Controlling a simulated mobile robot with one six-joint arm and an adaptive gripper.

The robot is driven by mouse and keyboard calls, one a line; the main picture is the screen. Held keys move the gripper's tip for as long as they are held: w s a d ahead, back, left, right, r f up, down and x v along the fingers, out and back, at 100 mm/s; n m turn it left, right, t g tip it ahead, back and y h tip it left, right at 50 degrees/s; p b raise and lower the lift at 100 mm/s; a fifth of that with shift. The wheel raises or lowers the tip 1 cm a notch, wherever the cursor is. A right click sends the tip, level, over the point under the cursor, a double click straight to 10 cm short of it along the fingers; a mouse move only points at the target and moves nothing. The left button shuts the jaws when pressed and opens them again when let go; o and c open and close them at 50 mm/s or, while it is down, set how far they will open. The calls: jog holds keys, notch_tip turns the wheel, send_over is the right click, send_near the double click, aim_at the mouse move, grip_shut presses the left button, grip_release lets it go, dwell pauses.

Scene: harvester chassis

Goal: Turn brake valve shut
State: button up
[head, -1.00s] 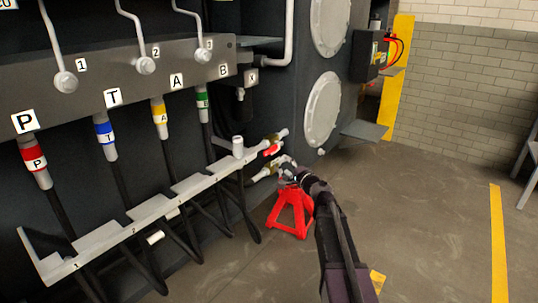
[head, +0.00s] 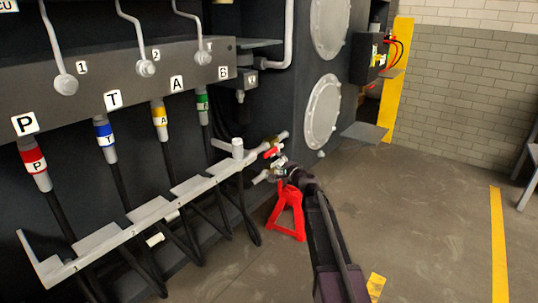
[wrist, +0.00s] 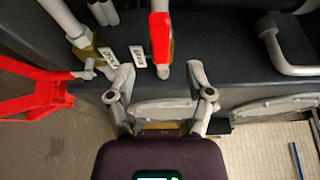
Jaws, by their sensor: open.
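The brake valve's red lever (head: 272,152) shows in the head view beside a brass fitting, at the right end of the grey hose rack. In the wrist view the red lever (wrist: 160,38) lies near the upper middle, with a grey end towards me. A brass valve body (wrist: 88,50) is to its left, with two small white tags beside it whose text I cannot read. My gripper (wrist: 160,70) is open, its two fingers apart on either side of the lever's line. No finger clearly touches the lever. In the head view my gripper (head: 280,171) is just below the lever, partly hiding the fittings.
A red jack stand (head: 289,215) stands on the floor right below my gripper. The grey hose rack (head: 150,213) and several hanging hoses are to the left. A round cover plate (head: 322,110) and a low step (head: 364,132) are beyond. Floor to the right is clear.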

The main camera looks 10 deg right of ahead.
aim_at(270, 154)
jog(key=x, duration=0.7)
jog(key=shift+w, duration=0.3)
grip_shut()
